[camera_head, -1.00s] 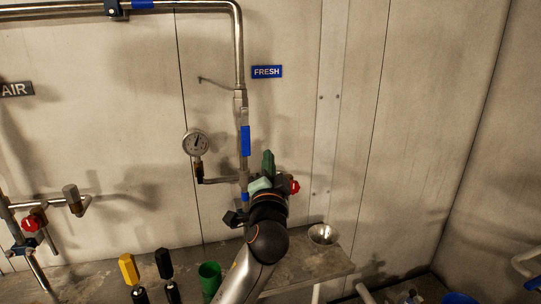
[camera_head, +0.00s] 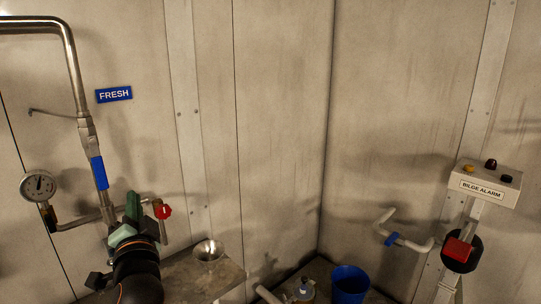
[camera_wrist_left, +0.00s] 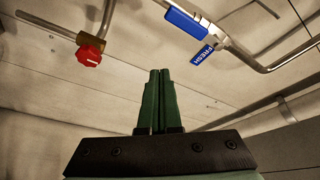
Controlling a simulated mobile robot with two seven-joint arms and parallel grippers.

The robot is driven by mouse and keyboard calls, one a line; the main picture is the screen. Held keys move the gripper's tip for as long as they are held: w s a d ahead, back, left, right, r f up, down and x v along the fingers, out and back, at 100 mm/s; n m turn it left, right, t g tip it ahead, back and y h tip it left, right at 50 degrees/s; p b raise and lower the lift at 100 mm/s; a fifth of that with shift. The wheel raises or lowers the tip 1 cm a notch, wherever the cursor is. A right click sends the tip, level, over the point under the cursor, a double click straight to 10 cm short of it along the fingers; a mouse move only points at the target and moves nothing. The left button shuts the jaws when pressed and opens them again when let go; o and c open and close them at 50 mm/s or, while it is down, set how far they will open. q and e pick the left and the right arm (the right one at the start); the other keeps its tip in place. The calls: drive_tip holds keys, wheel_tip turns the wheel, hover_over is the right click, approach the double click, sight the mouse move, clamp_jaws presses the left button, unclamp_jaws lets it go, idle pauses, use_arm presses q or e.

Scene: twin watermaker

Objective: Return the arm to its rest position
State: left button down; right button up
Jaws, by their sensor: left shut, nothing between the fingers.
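My left arm comes up from the bottom left of the head view. Its left gripper (camera_head: 132,203) has green fingers and is in front of the pipework below the FRESH sign (camera_head: 114,94). In the left wrist view the two green fingers of the left gripper (camera_wrist_left: 159,72) are together with nothing between them. A red valve knob (camera_head: 163,211) shows just right of the gripper in the head view. The red knob also shows in the left wrist view (camera_wrist_left: 89,56), left of the fingers and apart from them. My right gripper is not in view.
A pressure gauge (camera_head: 39,186) and a steel pipe with a blue band (camera_head: 99,173) stand left of the gripper. A metal funnel (camera_head: 208,251) sits on the bench (camera_head: 218,277). A blue bucket (camera_head: 350,284) and a bilge alarm box (camera_head: 484,186) are further right.

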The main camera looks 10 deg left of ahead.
use_arm(q)
drive_tip(key=s+d+f+g+h, duration=0.1)
drive_tip(key=s+d+f+h, duration=0.15)
drive_tip(key=f, duration=0.65)
drive_tip(key=s+d+f+m+g+h+p, duration=0.1)
drive_tip(key=d+f+g+h, duration=0.2)
drive_tip(key=f, duration=0.6)
drive_tip(key=s+d+f+h, duration=0.2)
drive_tip(key=d+f+h, duration=0.15)
drive_tip(key=f, duration=0.65)
drive_tip(key=s+d+f+n+g+h, duration=0.2)
drive_tip(key=s+d+f, duration=0.1)
drive_tip(key=s+f, duration=0.4)
drive_tip(key=s+d+f+n+g+h, duration=0.1)
drive_tip(key=s+d+f, duration=0.3)
drive_tip(key=s+f, duration=0.4)
drive_tip(key=s, duration=0.4)
drive_tip(key=shift+s+f+n+g+h+p, duration=0.2)
drive_tip(key=shift+f+n+g+h+p, duration=0.1)
drive_tip(key=shift+n+g+h+p, duration=0.1)
